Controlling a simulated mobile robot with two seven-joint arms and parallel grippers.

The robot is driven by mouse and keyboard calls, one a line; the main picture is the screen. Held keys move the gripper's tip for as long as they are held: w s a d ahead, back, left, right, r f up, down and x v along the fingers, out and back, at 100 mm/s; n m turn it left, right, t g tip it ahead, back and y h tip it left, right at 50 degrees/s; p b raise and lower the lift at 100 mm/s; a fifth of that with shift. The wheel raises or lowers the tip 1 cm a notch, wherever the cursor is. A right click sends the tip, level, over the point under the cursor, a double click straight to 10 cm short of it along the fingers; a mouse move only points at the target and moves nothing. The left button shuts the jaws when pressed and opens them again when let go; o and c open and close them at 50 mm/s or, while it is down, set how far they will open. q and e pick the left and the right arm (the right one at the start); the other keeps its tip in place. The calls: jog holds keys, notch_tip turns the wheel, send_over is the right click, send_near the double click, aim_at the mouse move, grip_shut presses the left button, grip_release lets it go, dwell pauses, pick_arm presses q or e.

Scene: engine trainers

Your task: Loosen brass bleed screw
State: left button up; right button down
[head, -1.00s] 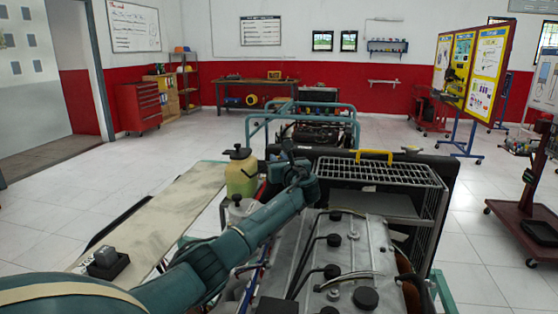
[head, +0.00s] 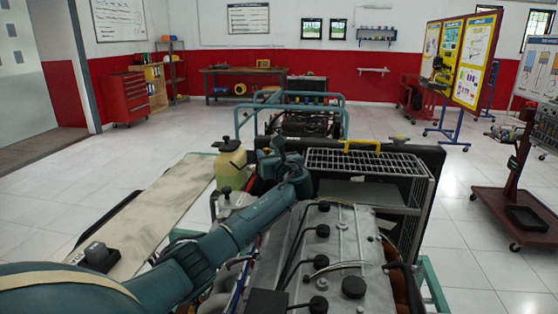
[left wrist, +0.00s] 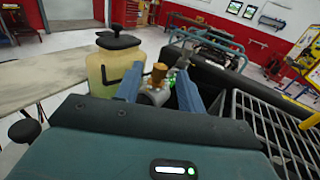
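The brass bleed screw (left wrist: 158,73) shows in the left wrist view as a small brass-coloured piece on a grey metal fitting (left wrist: 153,95). My left gripper (left wrist: 160,84) has its two blue-grey fingers apart, one on each side of the fitting and screw. I see a gap between the screw and the fingers, and no grip on it. In the head view my left gripper (head: 279,152) is at the far left end of the engine (head: 335,240). The screw cannot be made out there. My right gripper is not in view.
A yellowish bottle with a black cap (head: 231,170) stands left of my gripper. A wire-mesh rack (head: 370,163) is close on its right. A long pale bench (head: 165,205) lies to the left, with a dark block (head: 97,256) on it. Open floor lies beyond.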

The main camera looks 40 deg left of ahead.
pick_arm(q)
jog(key=v, duration=1.1)
jog(key=shift+s+d, duration=0.1)
